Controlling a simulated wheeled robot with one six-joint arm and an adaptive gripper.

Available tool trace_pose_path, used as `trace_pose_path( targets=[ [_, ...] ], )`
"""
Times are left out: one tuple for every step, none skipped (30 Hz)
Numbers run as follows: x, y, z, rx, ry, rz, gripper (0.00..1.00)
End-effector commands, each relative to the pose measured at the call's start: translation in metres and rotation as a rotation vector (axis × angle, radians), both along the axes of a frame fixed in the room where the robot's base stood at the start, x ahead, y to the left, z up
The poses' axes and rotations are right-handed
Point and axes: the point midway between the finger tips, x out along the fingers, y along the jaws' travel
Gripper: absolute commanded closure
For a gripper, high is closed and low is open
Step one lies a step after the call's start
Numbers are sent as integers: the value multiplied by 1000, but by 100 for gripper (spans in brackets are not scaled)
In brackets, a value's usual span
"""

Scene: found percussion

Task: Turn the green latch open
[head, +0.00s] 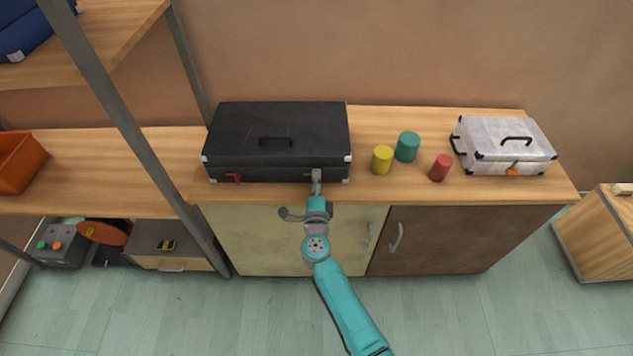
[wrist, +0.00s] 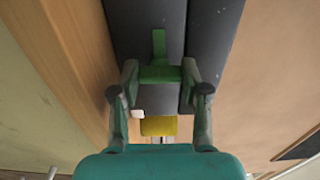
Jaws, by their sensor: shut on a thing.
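A black case (head: 278,137) stands closed on the cabinet top, and its dark front also shows in the wrist view (wrist: 130,25). The green latch (wrist: 159,45) is on the case front near its right end; in the head view only a sliver of it (head: 307,175) shows beside my gripper. My gripper (head: 316,174) is at the latch. In the wrist view my gripper (wrist: 160,72) has one finger on each side of the green latch's bar and is shut on it. A red latch (head: 234,177) is on the left of the case front.
Yellow (head: 382,159), teal (head: 407,146) and red (head: 440,167) cylinders stand right of the case. A white case (head: 503,146) with an orange latch (head: 513,170) is farther right. A shelf post (head: 125,118) rises at left. The cabinet top (head: 480,189) is clear along its front right.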

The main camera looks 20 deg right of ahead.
Motion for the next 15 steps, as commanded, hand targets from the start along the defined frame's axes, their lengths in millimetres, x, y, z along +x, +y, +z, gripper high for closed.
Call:
trace_pose_path(
  targets=[
    [0,1,0,-2,2,3,89],
    [0,1,0,-2,2,3,89],
    [0,1,0,-2,2,3,89],
    [0,1,0,-2,2,3,89],
    [0,1,-1,-1,1,3,89],
    [0,1,-1,-1,1,3,89],
    [0,1,-1,-1,1,3,89],
    [0,1,-1,-1,1,3,52],
    [0,1,-1,-1,1,3,42],
    [0,1,-1,-1,1,3,34],
    [0,1,-1,-1,1,3,29],
    [0,1,-1,-1,1,3,29],
    [0,1,-1,0,1,2,29],
    [0,1,-1,0,1,2,29],
    [0,1,-1,0,1,2,29]
  ],
)
